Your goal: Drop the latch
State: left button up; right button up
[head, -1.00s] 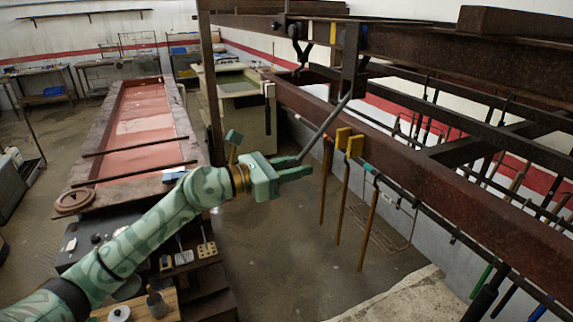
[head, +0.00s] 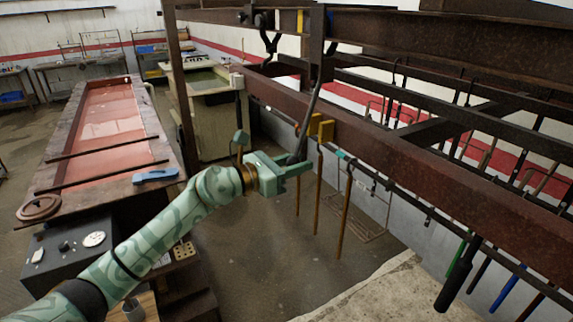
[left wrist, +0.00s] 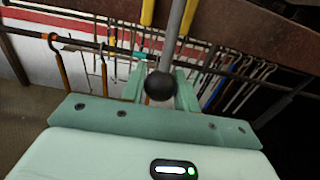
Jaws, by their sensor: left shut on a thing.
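A long grey metal lever (head: 314,100), perhaps the latch's handle, runs from a dark upright post on the rack down to my left gripper (head: 294,167). In the head view it stands steeply, leaning a little right at the top. In the left wrist view the grey rod (left wrist: 173,38) ends in a black ball knob (left wrist: 161,85). My left gripper (left wrist: 160,92) is shut on the lever near this knob, with its green fingers on either side. The lever's upper end is hard to make out against the post. My right gripper is not in view.
A brown rack rail (head: 400,160) runs along the right, with yellow blocks (head: 321,128) and several hanging tools close to my gripper. A long bench with a reddish bed (head: 105,115) stands at the left. The floor (head: 255,265) between them is mostly clear.

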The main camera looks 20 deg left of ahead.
pick_arm(q)
jog(key=f+b+x, duration=0.1)
jog(key=x, duration=0.6)
jog(key=shift+b, duration=0.35)
jog(key=shift+s, duration=0.1)
jog(key=o, duration=0.9)
jog(key=shift+p+v, duration=1)
jog(key=shift+v, duration=2.55)
